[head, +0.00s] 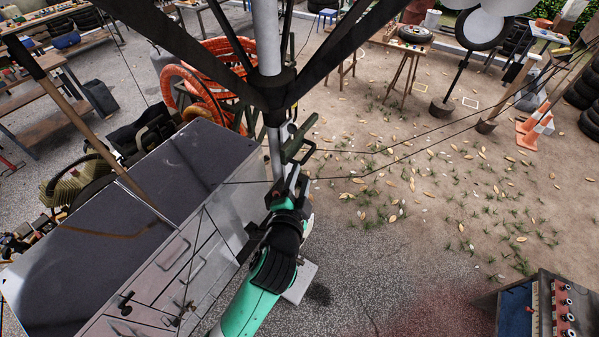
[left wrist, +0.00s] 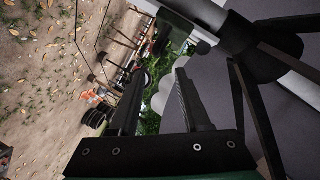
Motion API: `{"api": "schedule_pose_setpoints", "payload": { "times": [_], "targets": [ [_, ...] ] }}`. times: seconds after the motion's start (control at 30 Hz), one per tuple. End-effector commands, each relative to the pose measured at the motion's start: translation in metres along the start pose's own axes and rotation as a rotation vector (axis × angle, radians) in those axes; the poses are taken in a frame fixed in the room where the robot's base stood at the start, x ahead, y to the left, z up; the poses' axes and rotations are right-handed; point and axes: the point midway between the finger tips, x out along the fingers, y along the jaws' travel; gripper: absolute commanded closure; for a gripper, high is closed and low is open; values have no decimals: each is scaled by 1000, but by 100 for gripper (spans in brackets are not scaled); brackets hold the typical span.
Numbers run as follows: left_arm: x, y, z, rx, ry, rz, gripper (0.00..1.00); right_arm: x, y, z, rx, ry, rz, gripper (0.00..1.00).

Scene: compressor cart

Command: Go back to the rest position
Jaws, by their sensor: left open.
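My left gripper (head: 298,143) is at the end of a teal and black arm, near the middle of the head view. It appears beside the light grey pole (head: 265,35), above the right end of the grey metal cart (head: 185,165). In the left wrist view, my left gripper (left wrist: 160,75) has its two dark fingers spread apart, with nothing between them. The pole (left wrist: 228,35) crosses the upper right of that view, close to the fingers. I cannot tell whether they touch. My right gripper is in neither view.
An orange hose coil (head: 205,80) lies behind the cart. A control box with knobs (head: 565,310) stands at the lower right. Open ground with leaves (head: 420,200) lies right of the arm.

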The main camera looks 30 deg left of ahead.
Motion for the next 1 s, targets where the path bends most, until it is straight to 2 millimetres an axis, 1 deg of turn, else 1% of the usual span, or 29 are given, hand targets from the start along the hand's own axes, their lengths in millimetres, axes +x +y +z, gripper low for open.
{"api": "schedule_pose_setpoints", "payload": {
  "times": [0.1, 0.53, 0.57, 0.63, 0.67, 0.77, 0.8, 0.83, 0.87, 0.9, 0.93, 0.97, 1.0],
  "targets": [
    [-3, 0, 0, -1, 0, -1, 53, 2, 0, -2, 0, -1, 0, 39],
    [-2, 0, 1, -1, -1, -1, 53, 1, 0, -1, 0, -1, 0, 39],
    [-2, -1, 2, -2, -2, -4, 53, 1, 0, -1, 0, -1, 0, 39],
    [1, -13, 0, -13, -2, -23, 53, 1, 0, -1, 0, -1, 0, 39],
    [3, -23, -4, -23, 2, -39, 53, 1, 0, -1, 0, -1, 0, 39],
    [1, -74, -26, -86, 50, -121, 53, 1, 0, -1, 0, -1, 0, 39],
    [-4, -102, -39, -129, 89, -161, 53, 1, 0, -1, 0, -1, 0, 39],
    [-10, -124, -50, -166, 125, -191, 53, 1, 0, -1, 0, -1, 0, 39],
    [-17, -147, -62, -214, 170, -220, 53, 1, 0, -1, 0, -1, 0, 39],
    [-30, -177, -78, -280, 235, -258, 53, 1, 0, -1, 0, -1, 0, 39],
    [-42, -199, -89, -331, 289, -284, 53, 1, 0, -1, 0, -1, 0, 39],
    [-55, -220, -100, -385, 347, -307, 53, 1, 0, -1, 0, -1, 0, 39],
    [-74, -247, -114, -456, 428, -333, 53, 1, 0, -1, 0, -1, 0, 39]
  ]
}}
